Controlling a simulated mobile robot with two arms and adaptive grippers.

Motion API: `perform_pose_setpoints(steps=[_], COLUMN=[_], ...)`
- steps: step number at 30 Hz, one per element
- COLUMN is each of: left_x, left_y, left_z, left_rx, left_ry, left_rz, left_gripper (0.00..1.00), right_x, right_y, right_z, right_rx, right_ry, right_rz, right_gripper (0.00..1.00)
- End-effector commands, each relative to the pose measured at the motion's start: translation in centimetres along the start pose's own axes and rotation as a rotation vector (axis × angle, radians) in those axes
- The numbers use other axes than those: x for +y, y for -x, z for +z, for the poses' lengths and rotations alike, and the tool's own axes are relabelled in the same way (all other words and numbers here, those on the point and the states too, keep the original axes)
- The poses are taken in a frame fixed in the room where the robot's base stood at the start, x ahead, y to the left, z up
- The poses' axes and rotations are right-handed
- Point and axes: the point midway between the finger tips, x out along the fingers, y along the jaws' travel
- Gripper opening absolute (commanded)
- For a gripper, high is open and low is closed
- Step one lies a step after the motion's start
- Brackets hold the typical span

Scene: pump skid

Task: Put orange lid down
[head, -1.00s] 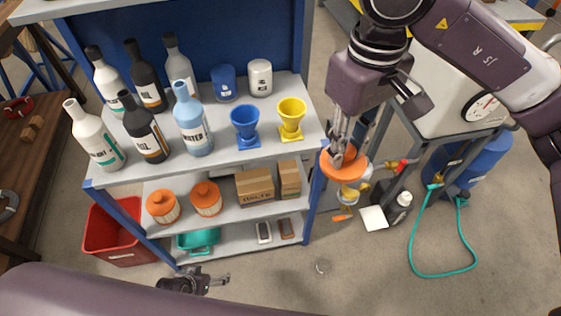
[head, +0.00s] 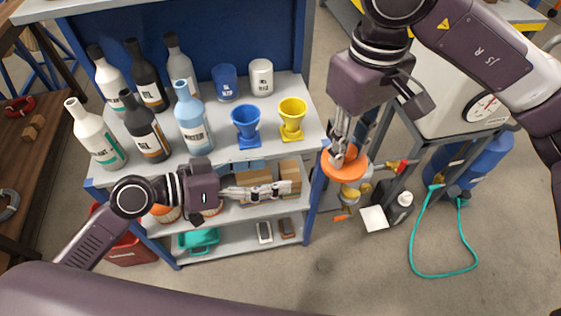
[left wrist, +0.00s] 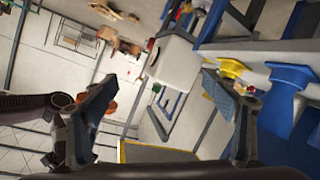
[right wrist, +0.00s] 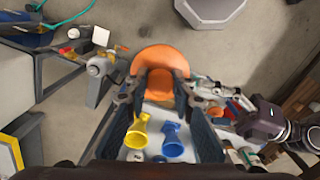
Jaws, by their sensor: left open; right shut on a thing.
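The orange lid (head: 343,166) is a round disc with a raised middle part. My right gripper (head: 344,152) points down and is shut on that raised part, just right of the shelf unit. In the right wrist view the lid (right wrist: 164,66) sits between the fingertips. Brass pipe fittings (head: 352,193) show below the lid in the head view; I cannot tell whether the lid touches them. My left gripper (head: 288,188) is open and empty, pointing right in front of the middle shelf. In the left wrist view its fingers (left wrist: 165,100) are spread apart.
The shelf unit's top (head: 240,160) carries several bottles, two cups, a blue funnel (head: 246,122) and a yellow funnel (head: 292,115). Cardboard boxes (head: 290,172) stand behind my left gripper. The front floor is clear.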

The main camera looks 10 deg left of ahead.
Motion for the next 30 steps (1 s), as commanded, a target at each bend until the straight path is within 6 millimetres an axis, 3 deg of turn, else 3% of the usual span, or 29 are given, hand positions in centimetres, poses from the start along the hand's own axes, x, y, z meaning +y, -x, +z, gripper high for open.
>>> perform_pose_setpoints(steps=[1,3,9,20,30], left_x=[2.3,5.1,9.7,11.1,12.3], left_y=[0.5,1.2,2.8,2.7,-2.1], left_z=[-1.6,-3.4,-6.2,-7.0,-7.4], left_rx=[0.013,0.035,0.089,0.109,0.114], left_ry=[-0.073,-0.191,-0.438,-0.518,-0.515], left_rz=[0.048,0.107,0.196,0.219,0.221], left_gripper=[0.79,0.79,0.79,0.79,0.79], right_x=[0.0,0.0,0.0,0.0,0.0], right_y=[0.0,0.0,0.0,0.0,0.0], right_z=[0.0,0.0,0.0,0.0,0.0], right_rx=[0.0,0.0,0.0,0.0,0.0], right_ry=[0.0,0.0,0.0,0.0,0.0], right_rz=[0.0,0.0,0.0,0.0,0.0], right_gripper=[0.0,0.0,0.0,0.0,0.0])
